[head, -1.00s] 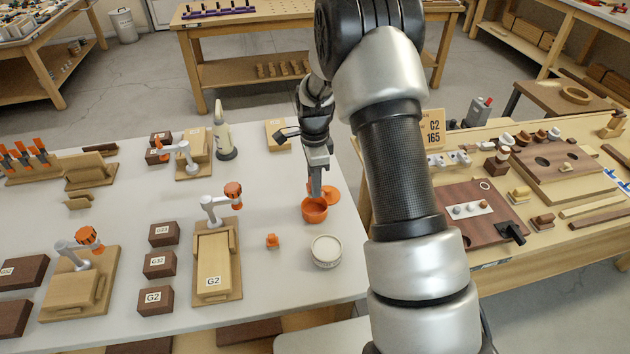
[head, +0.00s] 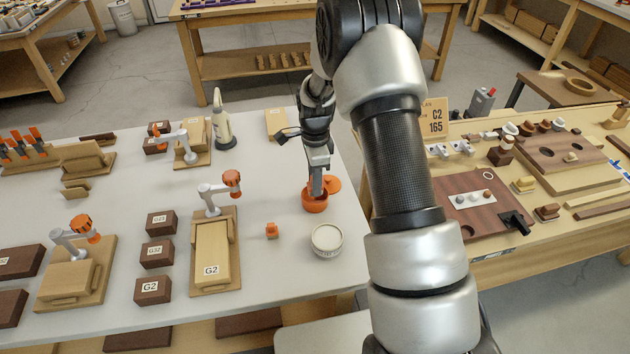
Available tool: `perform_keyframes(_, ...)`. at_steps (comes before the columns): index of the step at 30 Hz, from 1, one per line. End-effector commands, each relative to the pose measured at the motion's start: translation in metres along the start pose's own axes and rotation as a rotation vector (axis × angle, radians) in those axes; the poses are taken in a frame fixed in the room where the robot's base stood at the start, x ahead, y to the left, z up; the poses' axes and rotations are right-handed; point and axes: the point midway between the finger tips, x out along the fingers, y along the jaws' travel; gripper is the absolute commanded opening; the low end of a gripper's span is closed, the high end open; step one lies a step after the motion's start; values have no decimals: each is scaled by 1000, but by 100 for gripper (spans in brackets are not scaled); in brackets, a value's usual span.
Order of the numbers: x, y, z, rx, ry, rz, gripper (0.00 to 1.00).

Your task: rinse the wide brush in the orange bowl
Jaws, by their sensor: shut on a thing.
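The orange bowl (head: 315,204) stands on the white bench top near its right edge. My gripper (head: 317,188) points down into the bowl from above, its fingertips at or just inside the rim. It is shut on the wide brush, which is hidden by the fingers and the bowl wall. I cannot tell how deep the brush sits in the bowl. An orange round lid or disc (head: 332,184) lies just behind the bowl.
A white round tub (head: 326,240) and a small orange piece (head: 271,230) stand in front of the bowl. A clamp fixture with a wooden block (head: 212,252) is to the left. A bottle (head: 222,125) stands farther back. A second bench (head: 460,262) is at right.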

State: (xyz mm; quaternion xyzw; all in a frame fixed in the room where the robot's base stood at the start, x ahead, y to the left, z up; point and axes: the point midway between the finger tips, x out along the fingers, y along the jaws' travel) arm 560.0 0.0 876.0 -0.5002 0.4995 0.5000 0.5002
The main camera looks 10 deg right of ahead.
Motion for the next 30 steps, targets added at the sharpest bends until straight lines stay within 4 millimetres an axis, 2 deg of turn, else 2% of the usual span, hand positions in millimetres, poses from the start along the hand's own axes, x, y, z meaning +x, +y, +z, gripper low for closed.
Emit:
perform_keyframes(11,2,0,0,0,0,0,6)
perform_keyframes(30,20,0,-1,1,0,1,6)
